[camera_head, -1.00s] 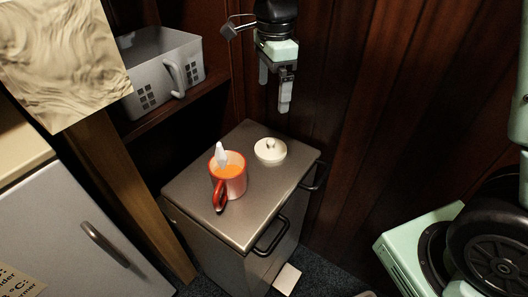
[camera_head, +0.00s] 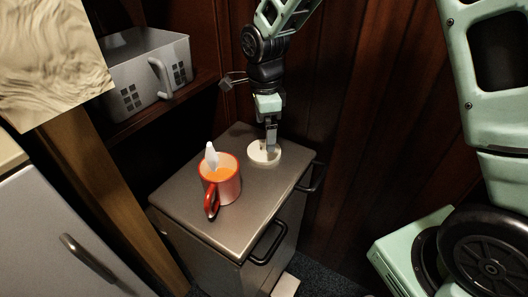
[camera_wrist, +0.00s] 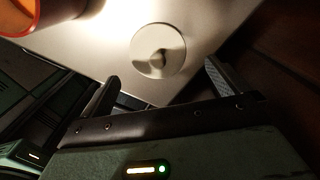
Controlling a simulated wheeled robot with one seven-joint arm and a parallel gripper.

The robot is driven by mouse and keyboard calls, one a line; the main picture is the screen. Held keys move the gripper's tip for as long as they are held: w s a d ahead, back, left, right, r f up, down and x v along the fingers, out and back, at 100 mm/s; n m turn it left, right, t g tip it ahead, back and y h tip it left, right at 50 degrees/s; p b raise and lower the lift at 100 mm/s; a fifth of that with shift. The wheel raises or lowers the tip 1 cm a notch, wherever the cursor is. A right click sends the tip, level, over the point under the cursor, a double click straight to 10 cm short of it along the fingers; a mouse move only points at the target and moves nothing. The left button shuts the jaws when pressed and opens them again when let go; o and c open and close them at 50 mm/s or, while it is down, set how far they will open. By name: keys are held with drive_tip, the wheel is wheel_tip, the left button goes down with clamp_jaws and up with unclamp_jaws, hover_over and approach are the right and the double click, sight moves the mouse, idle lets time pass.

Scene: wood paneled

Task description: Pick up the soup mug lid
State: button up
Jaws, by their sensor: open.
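The soup mug lid (camera_head: 257,158) is a round cream disc with a small knob. It lies on the grey cabinet top (camera_head: 235,218), behind and to the right of the red mug. My gripper (camera_head: 270,140) points down over the lid and hides part of it in the head view. In the wrist view the lid (camera_wrist: 158,51) is whole, with its knob casting a shadow. There my gripper (camera_wrist: 164,78) is open, its two fingers apart with nothing between them, and the lid shows beyond the fingertips. I cannot tell whether the fingers touch the lid.
A red mug (camera_head: 228,187) with orange contents and a white utensil stands on the cabinet, left of the lid; its edge (camera_wrist: 38,30) shows in the wrist view. A dark wood wall (camera_head: 350,110) rises close behind. A grey bin (camera_head: 150,75) sits on the left shelf.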

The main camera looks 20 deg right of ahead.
sight(264, 141)
wheel_tip(264, 141, down, 5)
drive_tip(key=shift+s+a+f+b, duration=0.1)
drive_tip(key=shift+s+a+b, duration=0.05)
drive_tip(key=shift+b, duration=0.55)
drive_tip(key=c, duration=0.9)
